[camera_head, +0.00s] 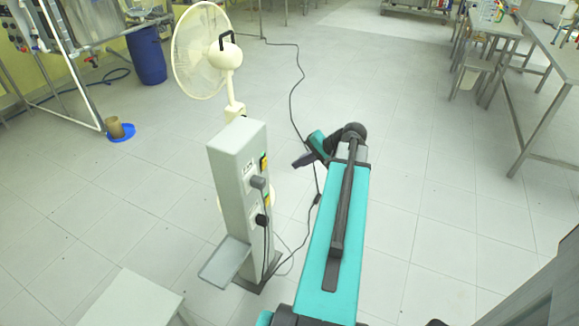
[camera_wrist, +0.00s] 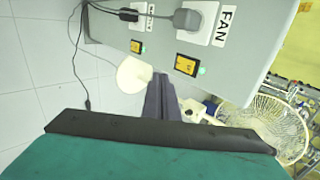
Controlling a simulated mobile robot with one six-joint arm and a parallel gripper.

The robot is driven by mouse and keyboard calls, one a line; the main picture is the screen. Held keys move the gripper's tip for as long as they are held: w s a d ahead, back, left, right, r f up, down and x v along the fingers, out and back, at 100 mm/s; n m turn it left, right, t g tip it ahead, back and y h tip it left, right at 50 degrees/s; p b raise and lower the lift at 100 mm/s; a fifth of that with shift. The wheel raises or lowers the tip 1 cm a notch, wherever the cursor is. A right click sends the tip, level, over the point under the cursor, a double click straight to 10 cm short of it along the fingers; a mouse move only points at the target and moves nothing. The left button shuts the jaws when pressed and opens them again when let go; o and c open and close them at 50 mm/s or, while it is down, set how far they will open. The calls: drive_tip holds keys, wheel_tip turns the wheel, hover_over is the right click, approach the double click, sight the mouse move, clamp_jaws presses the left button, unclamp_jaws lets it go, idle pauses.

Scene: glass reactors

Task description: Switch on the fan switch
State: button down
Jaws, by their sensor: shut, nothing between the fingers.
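The fan switch (camera_wrist: 187,65) is a small yellow rocker in a black frame, below the FAN label (camera_wrist: 226,26) in the wrist view. A green light shows at its edge. In the head view it is the upper yellow switch (camera_head: 263,163) on the grey post (camera_head: 234,150). My gripper (camera_head: 303,160) is shut and empty, to the right of the post. In the wrist view my gripper (camera_wrist: 160,80) points toward the panel, its tip left of and below the fan switch in the picture. They appear apart; the exact gap is unclear.
A second yellow switch (camera_wrist: 137,47) sits beside the fan switch. Grey plug (camera_wrist: 187,18) and black plug (camera_wrist: 129,14) have hanging cables. A white standing fan (camera_head: 205,52) is behind the post. A small tray (camera_head: 224,262) juts from the post. Floor right of my arm is clear.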

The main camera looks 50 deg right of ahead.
drive_tip(key=shift+v, duration=1.1)
drive_tip(key=shift+s+f, duration=0.15)
drive_tip(key=shift+f, duration=0.05)
